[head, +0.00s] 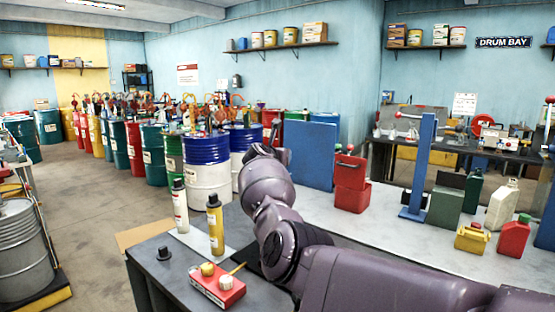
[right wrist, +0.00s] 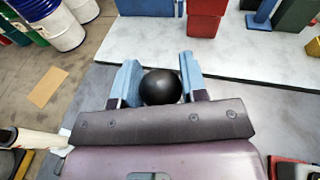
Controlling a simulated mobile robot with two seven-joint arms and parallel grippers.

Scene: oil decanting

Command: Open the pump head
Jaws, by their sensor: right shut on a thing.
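My right gripper (right wrist: 159,72) has its two blue fingers on either side of a round black knob (right wrist: 160,87) and is shut on it. What the knob is attached to is hidden below the gripper, so I cannot tell whether it belongs to the pump head. In the head view my right arm reaches in from the lower right, and its gripper and the knob are hidden behind the arm. Several drums with pumps on top stand in rows at the left back. My left gripper is not in view.
A blue-and-white drum (head: 207,165) stands just past the bench. Near my arm are a yellow bottle (head: 215,228), a white bottle (head: 180,208) and a red box (head: 217,288). A blue panel (head: 311,155) and red can (head: 350,184) stand beyond.

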